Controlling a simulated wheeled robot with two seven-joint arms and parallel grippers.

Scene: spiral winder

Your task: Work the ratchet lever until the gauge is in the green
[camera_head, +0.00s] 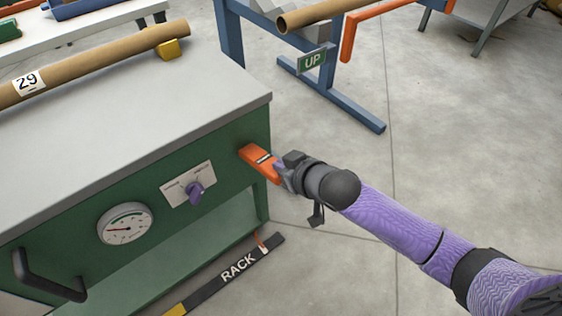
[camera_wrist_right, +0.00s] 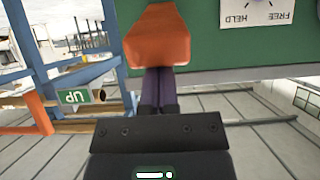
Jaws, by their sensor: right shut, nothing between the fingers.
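The orange lever (camera_head: 260,162) sticks out from the right end of the green machine front. It also shows in the right wrist view (camera_wrist_right: 157,38), at the top. My right gripper (camera_head: 281,172) is at the lever's near end; its fingers (camera_wrist_right: 158,90) are shut together with nothing between them. The tips meet the lever's lower edge in the wrist view; I cannot tell whether they touch it. The round gauge (camera_head: 126,223) is on the machine front; its red needle points left, and a green arc lies along the upper dial. My left gripper is not in view.
A purple knob (camera_head: 195,192) sits on a white plate between gauge and lever. A black handle (camera_head: 45,278) is at the lower left. A cardboard tube (camera_head: 100,60) lies on the machine top. A RACK bar (camera_head: 235,268) is low in front. Floor to the right is clear.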

